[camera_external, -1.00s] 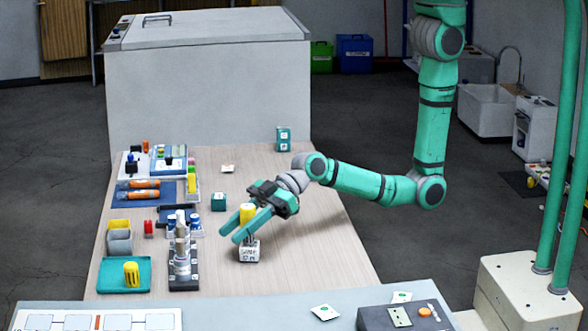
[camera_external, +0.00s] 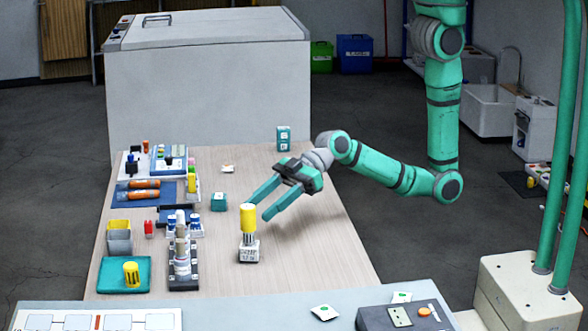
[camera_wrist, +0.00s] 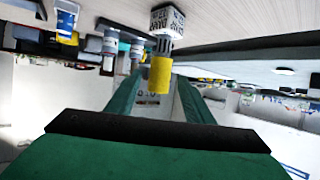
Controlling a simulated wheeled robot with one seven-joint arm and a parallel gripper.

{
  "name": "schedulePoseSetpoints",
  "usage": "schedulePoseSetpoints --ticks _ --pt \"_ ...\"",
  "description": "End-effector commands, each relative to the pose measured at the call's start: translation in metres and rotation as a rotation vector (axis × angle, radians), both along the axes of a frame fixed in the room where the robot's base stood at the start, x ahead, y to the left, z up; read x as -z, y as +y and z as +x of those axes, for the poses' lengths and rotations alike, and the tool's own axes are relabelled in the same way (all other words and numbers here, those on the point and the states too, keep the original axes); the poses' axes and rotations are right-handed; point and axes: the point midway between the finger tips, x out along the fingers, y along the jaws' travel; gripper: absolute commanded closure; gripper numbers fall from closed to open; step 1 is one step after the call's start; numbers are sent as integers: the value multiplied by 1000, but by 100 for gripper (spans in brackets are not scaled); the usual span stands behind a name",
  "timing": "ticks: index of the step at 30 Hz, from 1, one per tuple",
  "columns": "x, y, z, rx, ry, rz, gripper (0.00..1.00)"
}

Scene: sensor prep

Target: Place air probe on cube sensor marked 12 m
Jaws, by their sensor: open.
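The air probe (camera_external: 248,221), with a yellow cylindrical top and a grey lower part, stands upright on the white cube sensor (camera_external: 249,251). The cube has dark print that is too small to read for certain. In the wrist view the yellow probe (camera_wrist: 160,76) and the printed cube (camera_wrist: 167,20) show joined, ahead of my fingers. A second yellow probe-like piece (camera_external: 132,274) stands on a teal tray (camera_external: 109,276) at the front left.
A grey cylindrical instrument (camera_external: 181,248) stands left of the cube. A small teal cube (camera_external: 219,202) and a taller teal box (camera_external: 283,139) stand farther back. A blue mat with orange tools (camera_external: 139,190) lies at left. The table's right side is clear.

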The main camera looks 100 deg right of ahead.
Motion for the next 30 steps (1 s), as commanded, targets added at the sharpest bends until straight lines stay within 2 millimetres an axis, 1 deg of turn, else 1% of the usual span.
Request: schedulePoseSetpoints --ticks 1,4,10,14,17,20,23,24,27,29,30 --pt "-3 -5 -7 1 0 0 52" --pt "-7 -11 -16 0 0 0 52" --pt "-12 -16 -24 0 -1 0 52" --pt "-11 -18 -25 4 1 0 52" --pt "-3 -26 -31 31 5 4 52" --pt "12 -46 -45 89 9 8 52" --pt "28 -71 -66 166 7 15 52" --pt "34 -82 -76 199 5 18 52" --pt "45 -106 -101 271 -5 23 52" --pt "49 -119 -117 311 -14 25 52" --pt "52 -127 -129 336 -18 26 52"
